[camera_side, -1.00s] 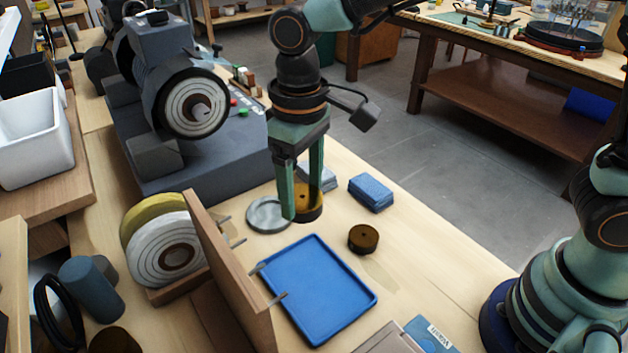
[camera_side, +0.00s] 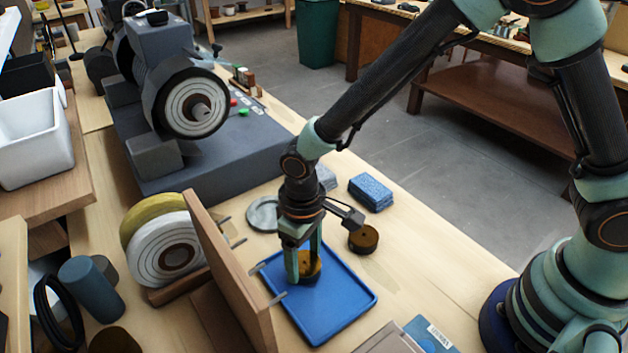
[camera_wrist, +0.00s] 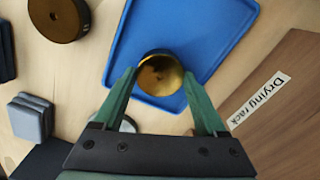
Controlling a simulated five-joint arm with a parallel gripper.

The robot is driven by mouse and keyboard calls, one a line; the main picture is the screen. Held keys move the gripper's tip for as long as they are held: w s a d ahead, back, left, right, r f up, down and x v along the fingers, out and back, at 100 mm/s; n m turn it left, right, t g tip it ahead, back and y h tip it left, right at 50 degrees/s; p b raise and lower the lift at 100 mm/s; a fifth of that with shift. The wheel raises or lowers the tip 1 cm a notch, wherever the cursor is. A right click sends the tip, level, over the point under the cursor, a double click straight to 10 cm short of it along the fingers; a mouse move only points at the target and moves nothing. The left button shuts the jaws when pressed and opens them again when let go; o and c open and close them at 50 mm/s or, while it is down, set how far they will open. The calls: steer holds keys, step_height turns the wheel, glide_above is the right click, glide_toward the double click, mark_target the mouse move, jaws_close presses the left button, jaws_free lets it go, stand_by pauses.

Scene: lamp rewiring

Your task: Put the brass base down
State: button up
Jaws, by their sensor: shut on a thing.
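The brass base (camera_side: 311,263) is a small golden round cup between the two green fingers of my gripper (camera_side: 305,272). In the wrist view my gripper (camera_wrist: 158,76) is shut on the brass base (camera_wrist: 161,74), one finger on each side, and its hollow top shows. The base is upright over the far end of the blue tray (camera_side: 345,310), inside its rim. I cannot tell whether its underside touches the tray. In the wrist view the blue tray (camera_wrist: 205,32) is otherwise empty.
A dark brown disc (camera_side: 363,239) lies right of the tray. A blue block (camera_side: 371,192) and a grey round dish (camera_side: 262,214) lie behind. The wooden drying rack (camera_side: 232,268) with pegs stands close on the tray's left. The tray's near half is free.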

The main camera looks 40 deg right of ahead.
mark_target(304, 263)
steer(key=shift+f, duration=0.25)
steer(key=o, duration=1.3)
steer(key=shift+r, duration=0.1)
step_height(304, 263, up, 12)
steer(key=s+d+r+m+t, duration=0.2)
steer(key=d+r, duration=0.3)
steer(key=d, duration=0.6)
steer(key=s+d+r+m+t, duration=0.2)
steer(key=d+r, duration=0.4)
steer(key=d, duration=0.5)
steer(key=shift+s+d+t, duration=0.25)
steer(key=shift+d+t, duration=0.05)
steer(key=shift+t, duration=0.5)
